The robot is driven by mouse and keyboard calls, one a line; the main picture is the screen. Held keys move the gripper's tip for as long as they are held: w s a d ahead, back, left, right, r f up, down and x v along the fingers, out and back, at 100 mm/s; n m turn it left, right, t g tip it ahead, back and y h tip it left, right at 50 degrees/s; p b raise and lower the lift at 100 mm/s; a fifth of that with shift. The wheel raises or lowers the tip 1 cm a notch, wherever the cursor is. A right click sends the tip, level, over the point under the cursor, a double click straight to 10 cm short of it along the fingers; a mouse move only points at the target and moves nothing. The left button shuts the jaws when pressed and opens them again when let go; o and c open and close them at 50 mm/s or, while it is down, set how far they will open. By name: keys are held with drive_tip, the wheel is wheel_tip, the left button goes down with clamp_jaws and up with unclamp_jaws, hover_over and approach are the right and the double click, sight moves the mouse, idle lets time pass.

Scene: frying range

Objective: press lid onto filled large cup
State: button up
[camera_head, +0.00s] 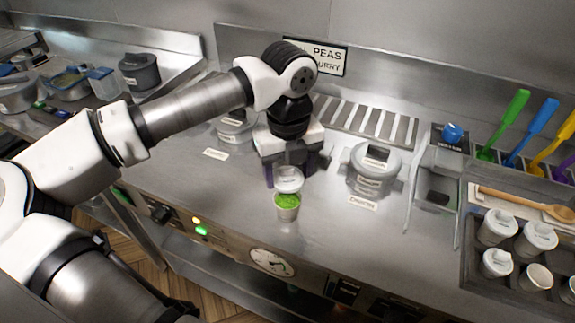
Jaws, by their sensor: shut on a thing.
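The large cup (287,213), filled with bright green peas (287,200), stands upright near the front edge of the steel counter. A pale lid (289,182) is directly above and slightly behind the peas in the picture. The green filling shows below the lid's front edge. I cannot tell whether the lid touches the cup's back rim. My gripper (288,166) points down and is shut on the lid; its fingertips are partly hidden by the lid and my wrist.
A grey lidded pot (374,172) stands right of the cup, another (235,127) behind to the left. Lidded cups (497,228) and open cups (535,277) sit in a dark tray at right. Coloured-handled utensils (536,118) stand behind it. Counter between cup and right pot is clear.

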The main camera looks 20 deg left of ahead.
drive_tip(key=shift+f+b, duration=1.7)
drive_tip(key=shift+f, duration=0.8)
drive_tip(key=shift+b, duration=0.8)
drive_tip(key=shift+f+b, duration=0.2)
drive_tip(key=shift+b, duration=0.7)
idle(0.5)
idle(0.4)
drive_tip(key=o, duration=1.3)
drive_tip(key=shift+o, duration=0.2)
drive_tip(key=shift+r, duration=0.1)
